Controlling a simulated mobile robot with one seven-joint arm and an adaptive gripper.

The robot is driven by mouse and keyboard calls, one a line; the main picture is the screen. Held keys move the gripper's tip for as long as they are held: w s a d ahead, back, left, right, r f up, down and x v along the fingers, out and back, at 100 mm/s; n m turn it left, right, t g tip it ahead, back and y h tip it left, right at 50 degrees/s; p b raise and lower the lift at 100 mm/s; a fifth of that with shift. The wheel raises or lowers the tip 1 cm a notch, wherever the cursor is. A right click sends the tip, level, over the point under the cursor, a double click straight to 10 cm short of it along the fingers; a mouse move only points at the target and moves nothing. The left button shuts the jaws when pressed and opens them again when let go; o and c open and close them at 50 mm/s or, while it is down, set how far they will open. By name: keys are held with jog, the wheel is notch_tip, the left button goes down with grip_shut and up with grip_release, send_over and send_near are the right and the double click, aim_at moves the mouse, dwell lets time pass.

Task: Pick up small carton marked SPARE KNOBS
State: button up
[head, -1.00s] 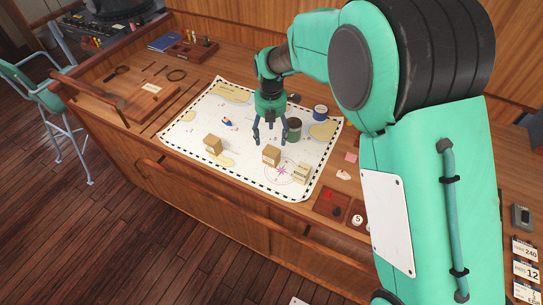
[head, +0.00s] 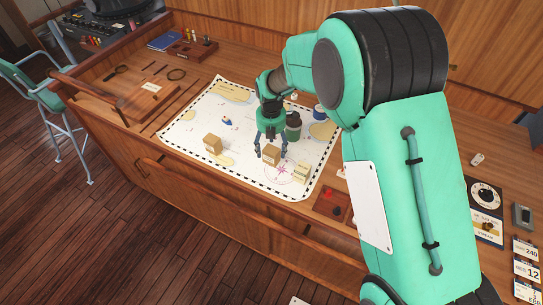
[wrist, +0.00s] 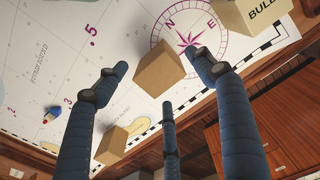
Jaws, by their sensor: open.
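Three small tan cartons stand on the chart (head: 203,121). The middle carton (head: 271,154) is below my gripper (head: 270,147), whose fingers are spread and empty. In the wrist view the middle carton (wrist: 160,69) shows between the open fingertips (wrist: 158,76), with no visible grip on it. The left carton (head: 213,144) appears low in the wrist view (wrist: 112,145). The right carton (head: 301,172) shows at the wrist view's top right (wrist: 264,14), with lettering starting "BUL". No SPARE KNOBS marking is readable on any carton.
A dark green jar (head: 293,126) stands close behind my gripper, with a blue-topped tin (head: 319,112) farther right. A red-lined tray (head: 331,204) is right of the chart. The chart's left half is mostly clear.

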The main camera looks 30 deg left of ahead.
jog(key=shift+f, duration=0.3)
jog(key=shift+f, duration=0.1)
jog(key=shift+w+f, duration=0.1)
jog(key=shift+f, duration=2.4)
jog(key=c, duration=1.4)
